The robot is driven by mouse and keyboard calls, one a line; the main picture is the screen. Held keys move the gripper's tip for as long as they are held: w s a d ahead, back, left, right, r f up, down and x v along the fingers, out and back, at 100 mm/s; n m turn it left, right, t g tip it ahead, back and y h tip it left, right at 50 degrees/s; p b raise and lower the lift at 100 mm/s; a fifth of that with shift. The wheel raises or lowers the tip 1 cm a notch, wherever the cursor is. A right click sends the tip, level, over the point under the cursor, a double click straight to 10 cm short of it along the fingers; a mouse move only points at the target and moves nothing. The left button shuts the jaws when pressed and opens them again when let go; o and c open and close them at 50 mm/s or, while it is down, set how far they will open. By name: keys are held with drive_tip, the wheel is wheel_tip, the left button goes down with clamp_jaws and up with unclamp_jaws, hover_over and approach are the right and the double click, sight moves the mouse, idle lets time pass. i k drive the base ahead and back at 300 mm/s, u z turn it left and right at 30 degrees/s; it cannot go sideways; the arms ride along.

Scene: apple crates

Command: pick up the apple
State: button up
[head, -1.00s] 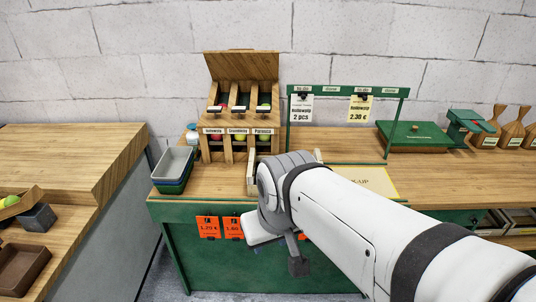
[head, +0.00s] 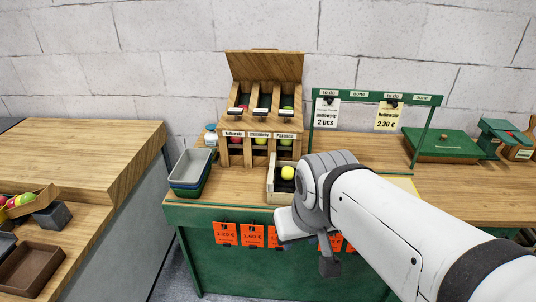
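A yellow apple (head: 288,173) lies in a small open wooden crate (head: 271,188) on the green counter, in front of the apple rack. My white arm reaches in from the lower right, and its wrist is just right of the apple, partly covering the crate's right side. My gripper (head: 290,224) shows only as a pale part below the wrist, near the counter's front edge. Its fingers cannot be made out, so I cannot tell if it is open or shut. It appears apart from the apple.
The wooden rack (head: 264,66) holds red, yellow and green apples behind name labels. Stacked trays (head: 190,168) stand left of it. A green sign frame (head: 424,135) and a green box (head: 443,143) are at right. More apples lie in a wooden tray (head: 34,205) at far left.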

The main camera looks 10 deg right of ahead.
sight(287, 172)
drive_tip(key=i, duration=1.3)
drive_tip(key=z, duration=0.05)
